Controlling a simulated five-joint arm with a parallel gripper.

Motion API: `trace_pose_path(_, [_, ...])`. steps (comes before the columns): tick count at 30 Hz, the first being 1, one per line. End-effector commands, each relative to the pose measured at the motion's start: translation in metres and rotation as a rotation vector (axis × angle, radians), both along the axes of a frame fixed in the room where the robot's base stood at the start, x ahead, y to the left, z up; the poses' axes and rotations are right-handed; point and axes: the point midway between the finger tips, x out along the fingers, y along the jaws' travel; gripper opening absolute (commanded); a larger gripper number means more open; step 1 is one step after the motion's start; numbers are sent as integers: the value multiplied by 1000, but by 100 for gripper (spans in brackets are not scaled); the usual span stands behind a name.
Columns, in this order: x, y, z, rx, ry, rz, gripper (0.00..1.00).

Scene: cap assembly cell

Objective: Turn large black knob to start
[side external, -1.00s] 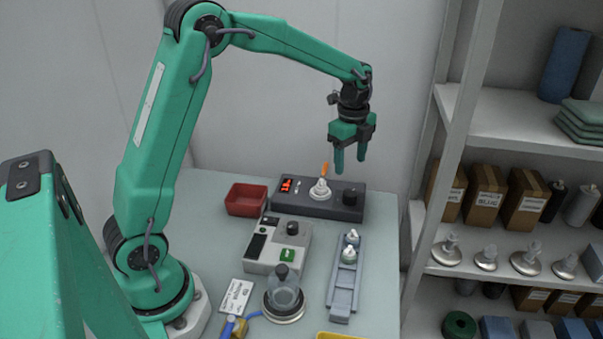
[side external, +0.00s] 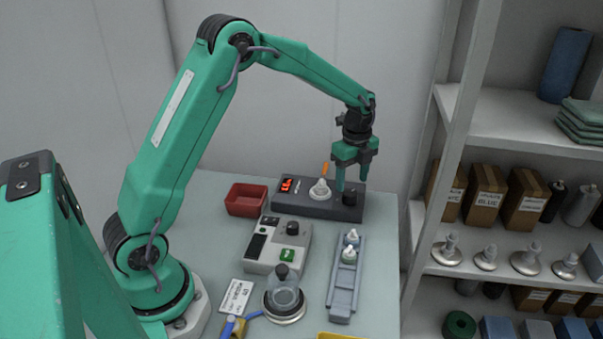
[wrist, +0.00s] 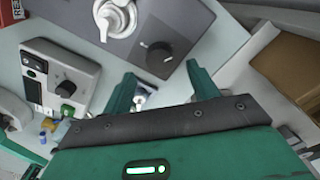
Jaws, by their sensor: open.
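A black knob (side external: 350,198) sits at the right end of a dark grey box (side external: 320,209) at the back of the bench. The box also carries a red lit display and a white round fitting with an orange tip. My gripper (side external: 352,184) points down just above the knob, open, one finger toward each side of it. In the wrist view the knob (wrist: 158,56) shows just beyond and between my fingertips (wrist: 160,74), with nothing held. I cannot tell whether a finger touches it. A smaller black knob (side external: 292,228) is on a light grey box with a green button.
A red tray (side external: 246,199) stands left of the dark box. A grey rail (side external: 342,288) with white parts lies in front. Shelves stand at right.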

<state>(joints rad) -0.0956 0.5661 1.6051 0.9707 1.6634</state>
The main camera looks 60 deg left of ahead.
Motion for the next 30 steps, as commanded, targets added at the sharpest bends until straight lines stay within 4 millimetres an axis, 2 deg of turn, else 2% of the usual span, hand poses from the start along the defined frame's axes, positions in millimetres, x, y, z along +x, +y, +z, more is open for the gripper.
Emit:
trace_pose_path(3, [-1,0,-16,0,2,0,59])
trace_pose_path(9, [0,0,-33,0,1,0,59])
trace_pose_path(21, [0,0,-38,0,0,0,59])
trace_pose_path(28, [0,0,-38,0,0,0,14])
trace_pose_path(30, [0,0,-38,0,0,0,15])
